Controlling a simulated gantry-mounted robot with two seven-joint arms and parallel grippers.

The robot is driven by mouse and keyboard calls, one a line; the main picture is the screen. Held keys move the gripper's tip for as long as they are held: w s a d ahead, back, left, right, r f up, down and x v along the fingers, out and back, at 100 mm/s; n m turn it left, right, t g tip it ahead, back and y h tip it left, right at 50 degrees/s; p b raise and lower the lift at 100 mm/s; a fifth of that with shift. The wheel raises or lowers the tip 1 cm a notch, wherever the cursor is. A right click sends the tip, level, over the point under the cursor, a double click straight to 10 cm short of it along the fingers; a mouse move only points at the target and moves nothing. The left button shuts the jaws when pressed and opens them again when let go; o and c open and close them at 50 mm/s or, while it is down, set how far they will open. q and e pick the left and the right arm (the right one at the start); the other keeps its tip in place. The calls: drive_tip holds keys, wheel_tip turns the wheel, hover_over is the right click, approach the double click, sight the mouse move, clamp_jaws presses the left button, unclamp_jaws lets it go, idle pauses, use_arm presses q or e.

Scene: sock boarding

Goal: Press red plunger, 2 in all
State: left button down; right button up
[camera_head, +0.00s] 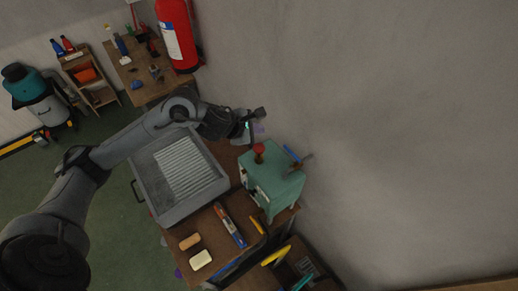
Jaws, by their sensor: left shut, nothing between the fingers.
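The red plunger (259,148) stands on top of a green box-shaped machine (272,184) on the wooden bench, close to the wall. My left arm comes in from the left, and my left gripper (259,114) is shut and empty, beyond and above the plunger in the picture, apart from it. The plunger cap is in plain view and nothing covers it. My right gripper is not in view.
A grey tray (162,207) with a ribbed surface lies left of the machine. A long box (230,225), an orange block (190,241) and a white block (201,260) lie in front. The wall (400,130) bounds the right. A red extinguisher (178,35) is at the back.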

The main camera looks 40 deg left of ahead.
use_arm(q)
drive_tip(key=b, duration=0.3)
hover_over(257, 149)
wheel_tip(257, 149, down, 5)
drive_tip(key=shift+r, duration=0.15)
drive_tip(key=shift+f+b, duration=0.5)
drive_tip(key=shift+b, duration=0.25)
idle(0.4)
idle(0.7)
